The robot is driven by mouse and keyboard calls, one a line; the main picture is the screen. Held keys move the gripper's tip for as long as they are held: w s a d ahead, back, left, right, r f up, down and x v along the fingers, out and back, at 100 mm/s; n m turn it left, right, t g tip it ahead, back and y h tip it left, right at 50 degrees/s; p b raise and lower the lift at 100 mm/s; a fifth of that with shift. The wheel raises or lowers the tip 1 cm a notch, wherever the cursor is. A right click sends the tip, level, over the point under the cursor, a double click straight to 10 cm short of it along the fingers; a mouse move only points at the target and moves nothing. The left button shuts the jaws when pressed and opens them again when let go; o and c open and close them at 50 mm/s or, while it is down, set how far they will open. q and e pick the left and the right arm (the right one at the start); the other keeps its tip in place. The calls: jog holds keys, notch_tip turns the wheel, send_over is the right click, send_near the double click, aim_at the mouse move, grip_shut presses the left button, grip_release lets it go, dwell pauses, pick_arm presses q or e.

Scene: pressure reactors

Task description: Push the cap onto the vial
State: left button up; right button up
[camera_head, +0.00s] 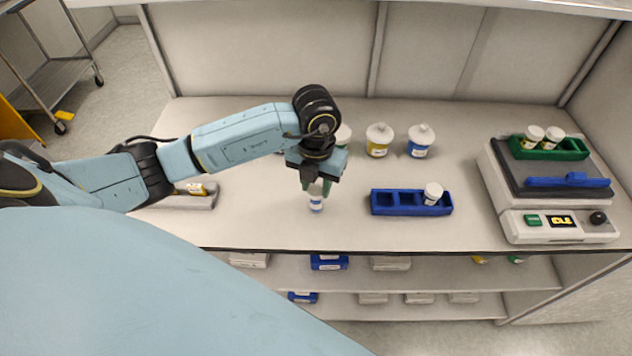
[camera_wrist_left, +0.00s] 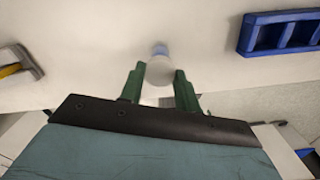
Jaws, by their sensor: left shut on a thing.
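My left gripper (camera_head: 319,187) points down over the bench, its green fingers shut on a round white cap (camera_wrist_left: 159,71). A small white vial with a blue label (camera_head: 316,203) shows directly below the fingertips in the head view. In the left wrist view, the vial's blue part (camera_wrist_left: 160,49) shows just beyond the cap. The fingers hide the join, so I cannot tell whether the cap touches the vial or is seated. My right gripper is in neither view.
A blue rack (camera_head: 386,209) holding a white-capped vial (camera_head: 433,193) stands to the right. Yellow (camera_head: 378,149) and blue-labelled (camera_head: 420,149) bottles stand behind. A machine with a green rack (camera_head: 574,152) is far right. A light grey holder (camera_head: 205,201) is left. The bench front is clear.

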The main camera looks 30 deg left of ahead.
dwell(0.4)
pick_arm(q)
jog(key=o, duration=1.5)
jog(key=shift+r, duration=0.15)
jog(key=shift+r+p, duration=2.75)
jog(key=shift+r, duration=0.65)
jog(key=shift+c, duration=0.2)
grip_shut()
